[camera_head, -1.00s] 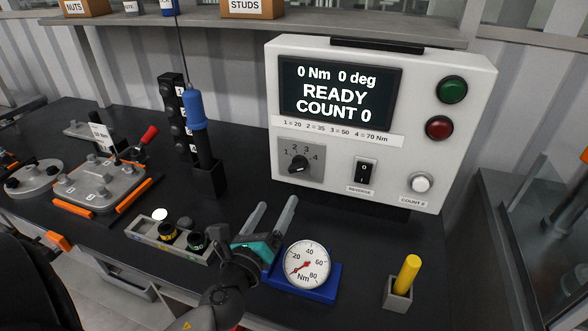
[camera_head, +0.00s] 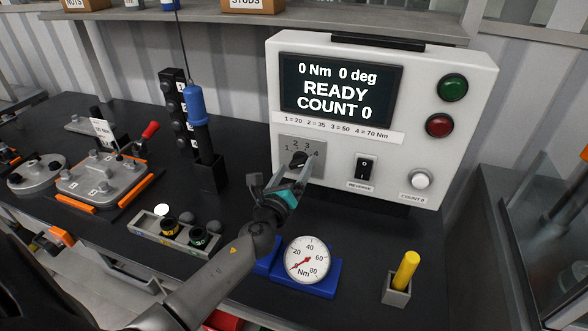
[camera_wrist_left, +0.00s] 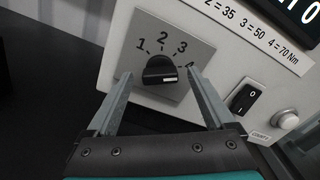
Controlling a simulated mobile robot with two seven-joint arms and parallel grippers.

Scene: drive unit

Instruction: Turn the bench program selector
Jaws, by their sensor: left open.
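The program selector is a black knob (camera_wrist_left: 160,72) on a grey square plate (camera_wrist_left: 186,44) marked 1 to 4, on the front of the white control box (camera_head: 440,60). In the head view the knob (camera_head: 298,160) is partly behind my left gripper (camera_head: 291,172). In the left wrist view my left gripper (camera_wrist_left: 160,85) is open. Its two fingers reach toward the plate, one on each side of the knob; I cannot tell whether they touch it. The knob's white mark points right, near the 4. The screen (camera_head: 335,90) reads 0 Nm, 0 deg, READY, COUNT 0.
A rocker switch (camera_head: 366,168) and a white button (camera_head: 421,179) sit right of the selector. A blue-handled tool (camera_head: 197,105) stands in a black holder to the left. A dial gauge (camera_head: 306,260) and a yellow peg (camera_head: 406,270) stand in front of the box.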

